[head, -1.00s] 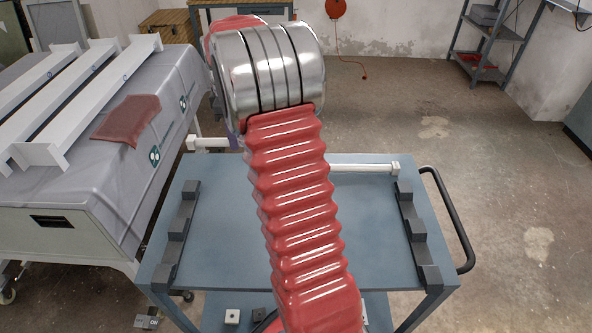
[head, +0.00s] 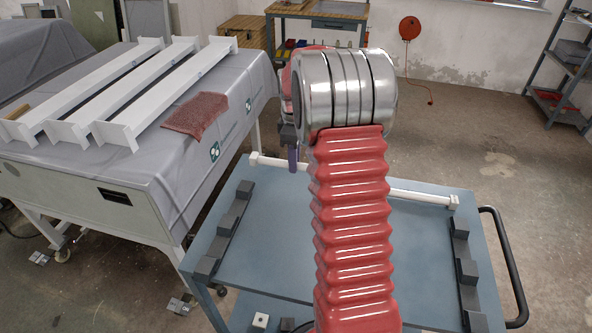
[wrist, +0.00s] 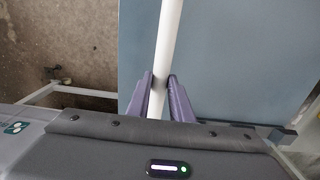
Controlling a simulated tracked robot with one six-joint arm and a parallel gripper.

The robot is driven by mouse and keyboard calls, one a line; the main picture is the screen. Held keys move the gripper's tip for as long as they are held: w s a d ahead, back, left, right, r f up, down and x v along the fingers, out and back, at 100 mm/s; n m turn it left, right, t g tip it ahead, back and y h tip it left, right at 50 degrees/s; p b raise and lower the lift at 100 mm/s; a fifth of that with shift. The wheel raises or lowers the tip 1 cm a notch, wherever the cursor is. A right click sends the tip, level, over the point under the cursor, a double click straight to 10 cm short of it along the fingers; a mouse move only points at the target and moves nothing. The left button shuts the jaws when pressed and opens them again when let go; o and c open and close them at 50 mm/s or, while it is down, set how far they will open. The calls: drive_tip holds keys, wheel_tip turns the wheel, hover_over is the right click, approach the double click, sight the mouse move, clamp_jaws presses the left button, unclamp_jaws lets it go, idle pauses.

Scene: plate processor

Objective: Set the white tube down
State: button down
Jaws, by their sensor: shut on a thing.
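The white tube (head: 420,197) lies crosswise near the far edge of the blue cart top in the head view. My red arm hides its middle; its square-ended tips show near the far ends of the two dark notched racks. I cannot tell if it touches them. My gripper (wrist: 159,84) is shut on the tube, one purple finger on each side, in the wrist view. There the tube (wrist: 167,40) runs up out of the picture. In the head view only a bit of a purple finger shows left of my wrist.
The blue cart (head: 270,250) carries a left rack (head: 225,230) and a right rack (head: 465,265), with clear surface between. A handle (head: 515,270) is on its right. A cloth-covered table (head: 130,165) with white beams (head: 130,90) and a red cloth (head: 196,114) stands close on the left.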

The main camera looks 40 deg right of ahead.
drive_tip(key=shift+f, duration=2.1)
drive_tip(key=c, duration=1.6)
unclamp_jaws()
wheel_tip(320, 180, up, 12)
drive_tip(key=shift+f, duration=0.1)
